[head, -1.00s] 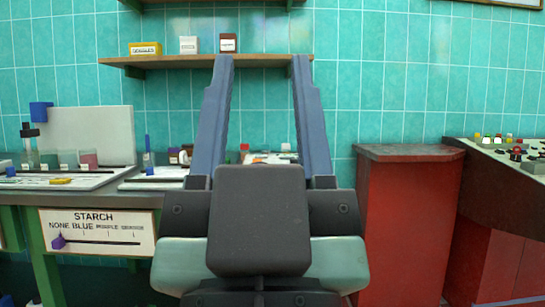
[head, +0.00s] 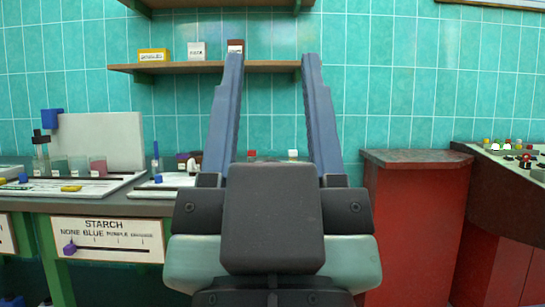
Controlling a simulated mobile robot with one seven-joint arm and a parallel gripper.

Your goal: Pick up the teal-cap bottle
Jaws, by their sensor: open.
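I cannot make out a bottle with a teal cap in the head view. My gripper (head: 272,62) is in the middle of the picture, its two long blue fingers pointing up and standing wide apart. It is open, with nothing seen between the fingertips. Between the fingers, low down, show a small red-topped item (head: 251,154) and a white-capped item (head: 292,155). Their lower parts are hidden behind my gripper's dark body, which also covers part of the bench.
The bench (head: 120,207) at left holds a dark-capped bottle (head: 40,150), several jars and a pale upright board (head: 98,141). A shelf (head: 180,67) with small boxes hangs on the teal tiled wall. A red cabinet (head: 412,220) and a button console (head: 505,180) stand at right.

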